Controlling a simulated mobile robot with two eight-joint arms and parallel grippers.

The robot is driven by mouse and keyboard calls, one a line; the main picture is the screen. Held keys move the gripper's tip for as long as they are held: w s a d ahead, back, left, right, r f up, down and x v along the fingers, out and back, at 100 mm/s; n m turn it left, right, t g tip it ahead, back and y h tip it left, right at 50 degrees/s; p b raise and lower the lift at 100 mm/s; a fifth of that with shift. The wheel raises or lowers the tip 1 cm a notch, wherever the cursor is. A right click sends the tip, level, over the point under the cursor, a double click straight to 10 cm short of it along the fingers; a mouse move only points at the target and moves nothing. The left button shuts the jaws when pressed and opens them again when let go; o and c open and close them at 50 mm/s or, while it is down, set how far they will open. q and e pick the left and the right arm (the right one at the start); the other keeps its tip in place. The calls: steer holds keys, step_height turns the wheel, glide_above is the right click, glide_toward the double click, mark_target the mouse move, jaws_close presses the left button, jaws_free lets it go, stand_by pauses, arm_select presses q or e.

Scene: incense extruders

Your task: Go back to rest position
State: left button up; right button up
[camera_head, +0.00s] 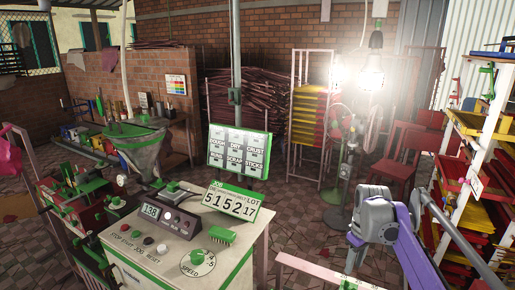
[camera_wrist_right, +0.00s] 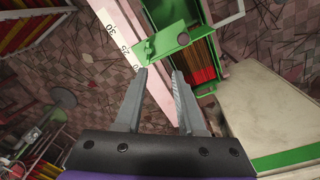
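My right gripper (camera_wrist_right: 159,73) is open in the right wrist view, with its two grey fingers apart and nothing between them. In the head view the right gripper (camera_head: 352,262) is at the lower right, partly hidden at the end of my grey and purple arm, right of the machine cabinet. Below it in the right wrist view are a pale pink ruled bar (camera_wrist_right: 118,47) and a green metal part (camera_wrist_right: 166,40); I cannot tell the distance to them. My left gripper is not in view.
A tray rack (camera_head: 470,150) is at the right, with red chairs (camera_head: 400,165) nearby. Tiled floor (camera_head: 305,215) lies open between.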

steer(key=s+a+m+t, duration=0.2)
steer(key=s+a, duration=0.4)
steer(key=s, duration=0.3)
steer(key=s+a+f+m+t, duration=0.1)
steer(key=s+a+f, duration=0.2)
steer(key=s, duration=0.6)
steer(key=s+a+f+m+t, duration=0.1)
steer(key=s+a+f, duration=0.3)
steer(key=s, duration=0.5)
step_height(320, 180, down, 2)
steer(key=shift+f+m+t+p, duration=0.15)
steer(key=shift+m+t+p, duration=0.25)
steer(key=shift+m, duration=0.1)
